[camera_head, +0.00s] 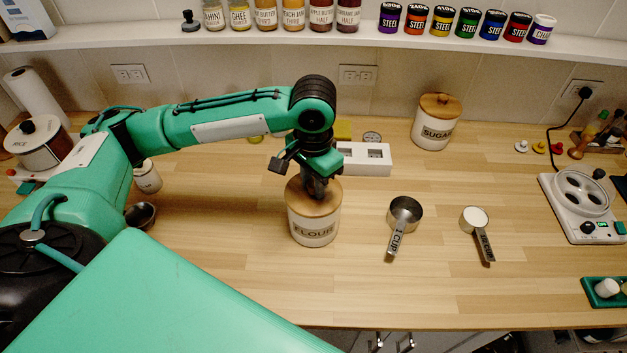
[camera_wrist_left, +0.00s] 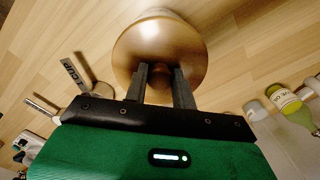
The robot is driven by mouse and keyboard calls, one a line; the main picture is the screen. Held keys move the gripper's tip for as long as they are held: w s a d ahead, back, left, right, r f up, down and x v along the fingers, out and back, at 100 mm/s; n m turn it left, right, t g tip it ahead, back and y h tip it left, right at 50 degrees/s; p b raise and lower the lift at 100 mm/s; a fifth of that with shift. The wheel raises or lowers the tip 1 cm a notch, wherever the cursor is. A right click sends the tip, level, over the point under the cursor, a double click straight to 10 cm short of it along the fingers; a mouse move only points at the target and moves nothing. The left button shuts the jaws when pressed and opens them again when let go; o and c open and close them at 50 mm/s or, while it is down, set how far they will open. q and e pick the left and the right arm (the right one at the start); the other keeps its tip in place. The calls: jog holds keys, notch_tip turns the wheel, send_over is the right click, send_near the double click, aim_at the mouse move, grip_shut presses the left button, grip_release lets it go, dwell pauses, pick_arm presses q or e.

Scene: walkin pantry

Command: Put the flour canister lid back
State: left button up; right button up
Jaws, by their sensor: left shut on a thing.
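The flour canister (camera_head: 314,232) is white with a FLOUR label and stands upright on the wooden counter. Its round wooden lid (camera_head: 322,207) sits on top of the canister's mouth; whether it is fully seated I cannot tell. My left gripper (camera_head: 316,190) comes down from above and is shut on the lid's knob. In the left wrist view the fingers (camera_wrist_left: 160,84) hold the knob at the middle of the lid (camera_wrist_left: 152,38). My right gripper is not in view.
A metal cup (camera_head: 404,212) and a white-filled measuring cup (camera_head: 475,219) lie right of the canister. A sugar canister (camera_head: 436,124) and a white block (camera_head: 364,160) stand behind. A burner unit (camera_head: 582,205) is far right.

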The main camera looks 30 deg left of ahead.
pick_arm(q)
jog(key=shift+f, duration=0.25)
jog(key=o, duration=1)
notch_tip(320, 180, up, 12)
jog(key=b, duration=0.1)
